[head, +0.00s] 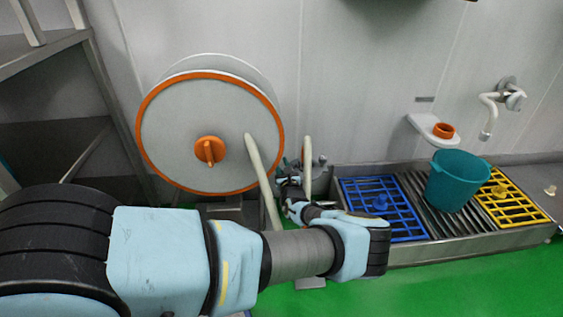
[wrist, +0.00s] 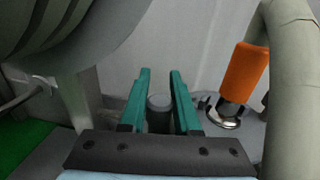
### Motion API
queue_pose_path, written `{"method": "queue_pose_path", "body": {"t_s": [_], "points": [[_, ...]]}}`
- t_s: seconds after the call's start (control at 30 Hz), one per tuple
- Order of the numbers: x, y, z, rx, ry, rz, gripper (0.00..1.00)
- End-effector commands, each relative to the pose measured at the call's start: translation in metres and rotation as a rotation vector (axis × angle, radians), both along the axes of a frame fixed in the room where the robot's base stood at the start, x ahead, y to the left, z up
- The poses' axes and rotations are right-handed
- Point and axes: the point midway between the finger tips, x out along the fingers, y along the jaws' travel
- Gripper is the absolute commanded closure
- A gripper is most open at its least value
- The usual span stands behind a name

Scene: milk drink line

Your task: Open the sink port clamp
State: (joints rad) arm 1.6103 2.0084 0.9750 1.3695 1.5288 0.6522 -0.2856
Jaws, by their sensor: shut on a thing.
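In the wrist view, the two teal fingers of my gripper (wrist: 160,75) point away from the camera. A grey round piece (wrist: 160,102) sits between them, and the gripper is shut on it. I cannot tell whether this piece is part of the sink port clamp; no clamp shows clearly. An orange sleeve (wrist: 245,73) with a metal end is right of the fingers, apart from them. In the head view, my wrist reaches between the reel and the sink, and my arm hides the fingertips.
A large hose reel (head: 225,120) with an orange rim stands left of the sink. A pale hose (head: 263,165) hangs in front of it. The sink trough (head: 470,240) has a blue grate (head: 352,190), a teal bucket (head: 455,180) and a yellow grate (head: 520,214). Green floor in front is clear.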

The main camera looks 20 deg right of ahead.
Motion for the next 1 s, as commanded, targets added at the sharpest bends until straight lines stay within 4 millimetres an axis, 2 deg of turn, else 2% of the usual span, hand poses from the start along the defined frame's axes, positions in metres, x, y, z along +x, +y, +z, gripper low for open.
{"method": "queue_pose_path", "body": {"t_s": [0.27,0.3,0.57,0.87,1.0], "points": [[0.0,0.002,-0.001,0.001,0.001,0.002,1.0],[0.0,0.002,-0.001,0.001,0.001,0.002,0.67],[0.0,0.001,-0.001,0.0,0.0,0.002,0.39],[-0.003,0.001,0.0,0.0,0.0,0.001,0.39],[-0.019,0.003,0.001,0.0,0.0,-0.001,0.39]]}}
